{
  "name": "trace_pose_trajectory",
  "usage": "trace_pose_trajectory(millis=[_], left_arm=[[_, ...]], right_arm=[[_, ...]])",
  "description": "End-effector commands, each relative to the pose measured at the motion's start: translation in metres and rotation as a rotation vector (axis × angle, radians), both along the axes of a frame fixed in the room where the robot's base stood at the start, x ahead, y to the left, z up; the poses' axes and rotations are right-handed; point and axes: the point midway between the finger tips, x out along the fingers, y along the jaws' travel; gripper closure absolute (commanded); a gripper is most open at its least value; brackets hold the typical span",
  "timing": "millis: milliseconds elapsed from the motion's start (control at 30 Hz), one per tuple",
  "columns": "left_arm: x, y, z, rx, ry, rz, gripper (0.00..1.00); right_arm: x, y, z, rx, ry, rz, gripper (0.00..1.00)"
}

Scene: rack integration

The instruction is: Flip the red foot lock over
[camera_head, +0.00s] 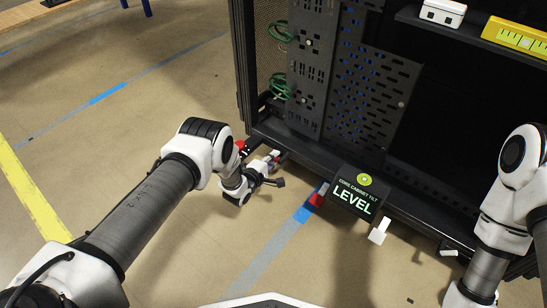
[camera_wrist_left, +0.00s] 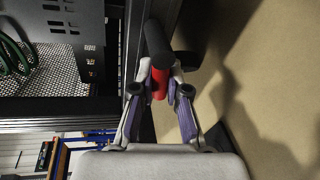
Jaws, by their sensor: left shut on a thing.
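The red foot lock (camera_wrist_left: 159,82) shows in the left wrist view as a red bar with a black end. It lies between the two fingertips of my left gripper (camera_wrist_left: 160,78), which is shut on it. In the head view my left gripper (camera_head: 273,158) is low at the cabinet's front left corner, close to the floor. The held part is mostly hidden there by the fingers. My right arm comes in at the right edge; its gripper is out of view.
The dark rack cabinet (camera_head: 243,65) stands ahead. A tilt display (camera_head: 357,196) reading LEVEL is at its front base, with a red part (camera_head: 318,196) and a white tab (camera_head: 379,231) beside it. A yellow level (camera_head: 518,37) lies on a shelf.

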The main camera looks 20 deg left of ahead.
Motion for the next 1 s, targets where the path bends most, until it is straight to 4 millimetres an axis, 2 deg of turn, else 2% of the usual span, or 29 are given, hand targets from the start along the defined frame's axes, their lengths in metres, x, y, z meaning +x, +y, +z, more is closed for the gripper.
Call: trace_pose_trajectory(millis=[300, 700, 733, 767, 800, 1000], left_arm=[[0.0007, 0.0002, -0.0019, -0.075, 0.025, 0.002, 1.00], [0.0005, -0.0002, -0.0022, -0.079, 0.028, 0.002, 1.00], [0.0005, -0.0002, -0.0022, -0.079, 0.028, 0.002, 0.75], [0.0004, -0.0002, -0.0023, -0.079, 0.028, 0.002, 0.64], [0.0004, -0.0002, -0.0023, -0.079, 0.028, 0.002, 0.60], [0.0001, -0.0004, -0.0025, -0.079, 0.027, 0.000, 0.60]], right_arm=[[0.0009, 0.0000, -0.0020, 0.000, -0.002, 0.001, 0.36], [0.0010, 0.0001, -0.0020, 0.000, -0.003, 0.001, 0.36], [0.0009, 0.0001, -0.0020, 0.000, -0.003, 0.001, 0.36], [0.0009, 0.0000, -0.0020, 0.000, -0.003, 0.001, 0.36], [0.0009, 0.0000, -0.0020, 0.000, -0.002, 0.001, 0.36], [0.0009, 0.0001, -0.0019, 0.000, -0.002, 0.001, 0.36]])
